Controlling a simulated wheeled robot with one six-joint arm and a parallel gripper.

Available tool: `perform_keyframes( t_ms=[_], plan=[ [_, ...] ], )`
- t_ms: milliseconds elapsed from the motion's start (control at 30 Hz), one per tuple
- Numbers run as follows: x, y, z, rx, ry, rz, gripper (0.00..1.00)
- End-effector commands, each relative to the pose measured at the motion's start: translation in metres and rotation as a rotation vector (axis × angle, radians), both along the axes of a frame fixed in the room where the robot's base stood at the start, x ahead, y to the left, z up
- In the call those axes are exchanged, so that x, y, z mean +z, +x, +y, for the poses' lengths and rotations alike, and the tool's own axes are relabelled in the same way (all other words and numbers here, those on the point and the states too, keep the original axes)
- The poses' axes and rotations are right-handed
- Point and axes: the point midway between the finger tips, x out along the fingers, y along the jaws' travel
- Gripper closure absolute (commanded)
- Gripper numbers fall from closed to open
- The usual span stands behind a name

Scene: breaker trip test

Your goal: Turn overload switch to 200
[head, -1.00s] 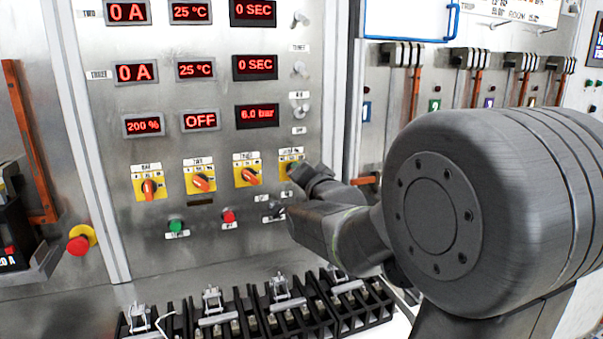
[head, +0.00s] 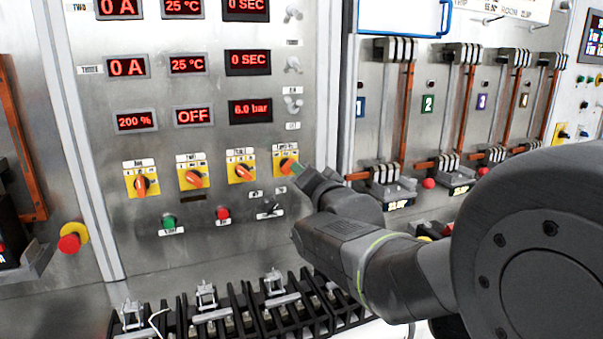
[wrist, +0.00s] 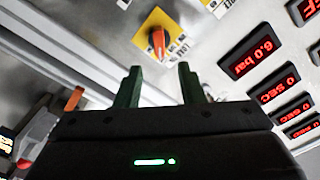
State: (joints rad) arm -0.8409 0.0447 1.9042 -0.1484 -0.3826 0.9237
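Several yellow rotary switches with orange knobs sit in a row on the grey panel. The rightmost switch (head: 284,154) has my gripper (head: 298,170) at its lower right; its label is too small to read. In the wrist view one orange knob (wrist: 157,42) on a yellow plate shows ahead of and between the fingertips. My gripper (wrist: 160,70) has its two green fingers apart with nothing between them. The knob appears beyond the tips; I cannot tell whether they touch it. A red display (head: 135,121) on the panel reads 200 %.
Green (head: 169,223) and red (head: 223,213) buttons and a small black switch (head: 269,207) sit below the row. Black terminal blocks (head: 210,315) line the ledge beneath. A red emergency button (head: 72,238) is at left. Breaker bays with copper bars stand at right.

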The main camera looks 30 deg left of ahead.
Motion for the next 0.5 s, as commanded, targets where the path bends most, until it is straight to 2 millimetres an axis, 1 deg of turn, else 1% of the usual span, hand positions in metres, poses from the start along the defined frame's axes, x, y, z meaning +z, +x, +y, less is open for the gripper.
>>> perform_keyframes(
  t_ms=[33,200,400,500],
  plan=[
    [0.0,-0.006,-0.008,-0.001,0.0,-0.003,0.65],
    [0.0,-0.025,-0.031,0.0,0.0,-0.002,0.65],
    [0.001,-0.04,-0.05,0.0,0.0,-0.002,0.65],
    [0.0,-0.044,-0.056,-0.001,0.0,-0.001,0.65]
  ],
)
